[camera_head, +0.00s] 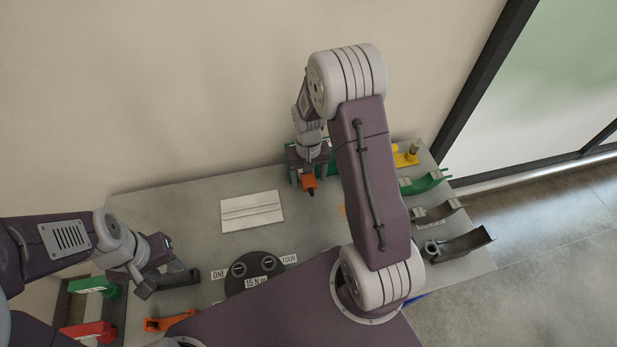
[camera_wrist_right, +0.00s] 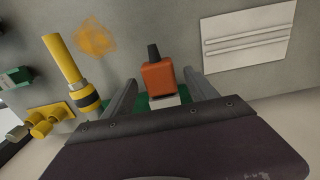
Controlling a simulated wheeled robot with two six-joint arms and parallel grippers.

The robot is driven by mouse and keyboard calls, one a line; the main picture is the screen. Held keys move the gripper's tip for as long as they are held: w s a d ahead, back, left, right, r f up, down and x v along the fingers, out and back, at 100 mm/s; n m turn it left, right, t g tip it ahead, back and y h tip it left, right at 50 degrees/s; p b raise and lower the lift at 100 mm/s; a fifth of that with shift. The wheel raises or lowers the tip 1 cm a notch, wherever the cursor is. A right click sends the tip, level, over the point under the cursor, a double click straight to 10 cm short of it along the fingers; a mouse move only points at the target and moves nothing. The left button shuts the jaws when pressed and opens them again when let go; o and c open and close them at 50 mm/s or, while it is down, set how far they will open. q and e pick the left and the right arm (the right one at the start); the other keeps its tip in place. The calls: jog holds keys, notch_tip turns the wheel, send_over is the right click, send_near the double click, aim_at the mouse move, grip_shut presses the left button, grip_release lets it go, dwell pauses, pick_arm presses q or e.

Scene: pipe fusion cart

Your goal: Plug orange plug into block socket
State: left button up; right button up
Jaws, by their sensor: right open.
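The orange plug (camera_head: 309,182), with a dark stub at one end, is near the back of the grey table. In the right wrist view the orange plug (camera_wrist_right: 158,78) lies between the spread fingers of my right gripper (camera_wrist_right: 162,95), with visible gaps on both sides. My right gripper (camera_head: 308,172) is open there in the head view. A green part (camera_wrist_right: 143,103) and a pale piece show just behind the plug; the gripper body hides the rest. I cannot make out the block socket for certain. My left gripper (camera_head: 163,264) has its fingers apart at the left side of the table.
A white grooved plate (camera_head: 252,211) lies left of the plug. A black round dial (camera_head: 255,272) is in front. A yellow fitting (camera_wrist_right: 67,65) stands near the right gripper. Green and red blocks are at front left; curved brackets line the right edge.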

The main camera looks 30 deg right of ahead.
notch_tip(320, 180, up, 8)
jog(key=shift+r+b, duration=0.25)
jog(key=shift+b, duration=0.1)
dwell(0.4)
jog(key=s+a+f+n+t+b, duration=0.1)
jog(key=s+a, duration=0.5)
jog(key=s, duration=0.6)
jog(key=shift+s+f+n, duration=0.2)
jog(key=shift+f+n, duration=0.35)
jog(key=shift+n, duration=0.15)
jog(key=shift+s, duration=0.1)
